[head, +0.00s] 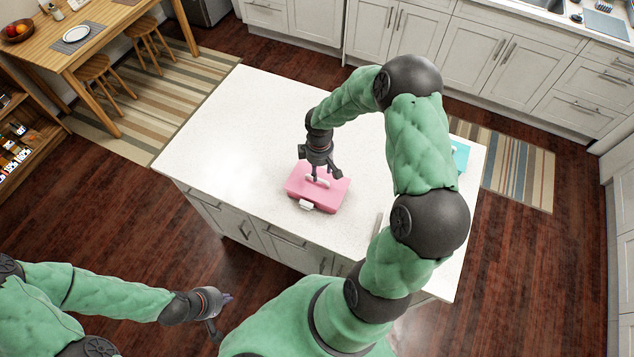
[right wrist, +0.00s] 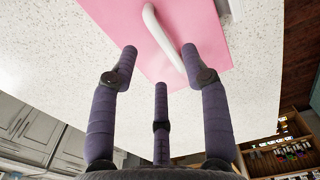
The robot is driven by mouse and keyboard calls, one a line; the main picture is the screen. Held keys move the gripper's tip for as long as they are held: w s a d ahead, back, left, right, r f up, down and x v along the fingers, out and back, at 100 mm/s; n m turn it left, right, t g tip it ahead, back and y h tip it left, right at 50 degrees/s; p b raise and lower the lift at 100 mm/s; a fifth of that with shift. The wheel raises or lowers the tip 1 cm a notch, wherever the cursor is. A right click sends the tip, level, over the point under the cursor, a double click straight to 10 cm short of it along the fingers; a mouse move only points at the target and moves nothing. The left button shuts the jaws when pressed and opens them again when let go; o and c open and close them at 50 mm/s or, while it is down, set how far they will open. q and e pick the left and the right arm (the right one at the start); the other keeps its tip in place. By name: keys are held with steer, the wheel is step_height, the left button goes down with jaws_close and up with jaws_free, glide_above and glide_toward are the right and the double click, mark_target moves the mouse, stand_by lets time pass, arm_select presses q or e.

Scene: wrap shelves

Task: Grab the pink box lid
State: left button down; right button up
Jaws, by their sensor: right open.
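The pink box (head: 333,197) sits on the white island counter, with a white latch (head: 306,205) on its near side. Its pink lid (right wrist: 205,32) has a white handle (right wrist: 163,40), both seen in the right wrist view. My right gripper (head: 317,177) is over the lid, by the handle, in the head view. Its fingers (right wrist: 160,75) are spread apart in the right wrist view, with the handle beyond and between their tips; nothing is gripped. My left gripper (head: 222,312) hangs low at the left, away from the counter; its finger opening is unclear.
The white counter (head: 225,140) is clear to the left of the box. A teal item (head: 460,156) lies at the counter's right side, partly hidden by my right arm. A wooden table (head: 85,40) with stools stands at the far left. Cabinets line the back.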

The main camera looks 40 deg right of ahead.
steer(key=shift+a+f+p, duration=0.15)
steer(key=shift+f, duration=1.2)
steer(key=shift+a+f+p, duration=0.1)
steer(key=shift+f+p, duration=0.05)
steer(key=shift+f, duration=1.15)
jaws_close()
